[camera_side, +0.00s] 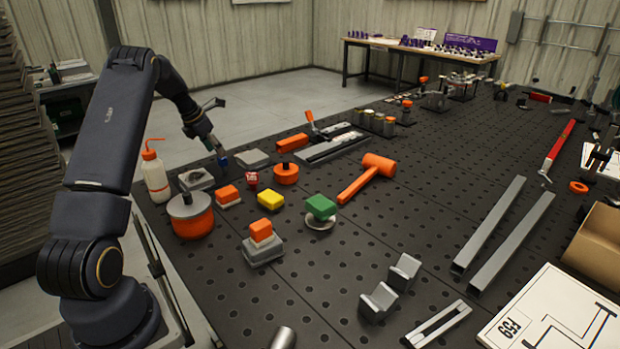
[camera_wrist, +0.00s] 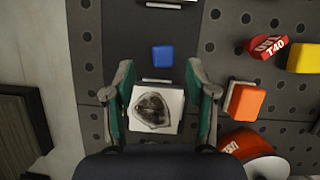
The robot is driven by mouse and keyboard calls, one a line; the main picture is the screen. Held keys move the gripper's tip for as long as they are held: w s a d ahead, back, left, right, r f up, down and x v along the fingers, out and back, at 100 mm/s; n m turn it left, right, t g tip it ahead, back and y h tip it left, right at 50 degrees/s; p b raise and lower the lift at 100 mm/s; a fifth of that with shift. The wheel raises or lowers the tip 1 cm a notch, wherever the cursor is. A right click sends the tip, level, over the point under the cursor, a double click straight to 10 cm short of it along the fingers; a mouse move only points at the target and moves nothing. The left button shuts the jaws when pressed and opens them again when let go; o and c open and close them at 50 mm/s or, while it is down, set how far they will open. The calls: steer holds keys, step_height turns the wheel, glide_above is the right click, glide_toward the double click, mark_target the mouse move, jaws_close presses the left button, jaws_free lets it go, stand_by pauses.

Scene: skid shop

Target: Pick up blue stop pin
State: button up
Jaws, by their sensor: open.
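The blue stop pin shows in the wrist view (camera_wrist: 163,56) as a small blue square on the dark perforated table. It lies ahead of the space between the fingertips, roughly centred. In the side view a small blue patch (camera_side: 223,162) shows right below my gripper (camera_side: 219,152), partly covered by it. My gripper also shows in the wrist view (camera_wrist: 160,70), its two green-sided fingers spread wide with nothing held between them. Whether the fingertips touch the pin or stand above it, I cannot tell.
A light block with a dark shield-shaped face (camera_wrist: 157,108) lies between the fingers. An orange block (camera_wrist: 245,102), a red T40 piece (camera_wrist: 267,47) and a yellow block (camera_wrist: 305,58) lie to the right. A white bottle (camera_side: 156,177) and an orange canister (camera_side: 191,222) stand near my arm.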

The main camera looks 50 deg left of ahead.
mark_target(222, 160)
steer(key=x, duration=0.5)
steer(key=shift+d+f, duration=0.2)
steer(key=shift+f, duration=0.2)
steer(key=shift+c, duration=0.3)
jaws_close()
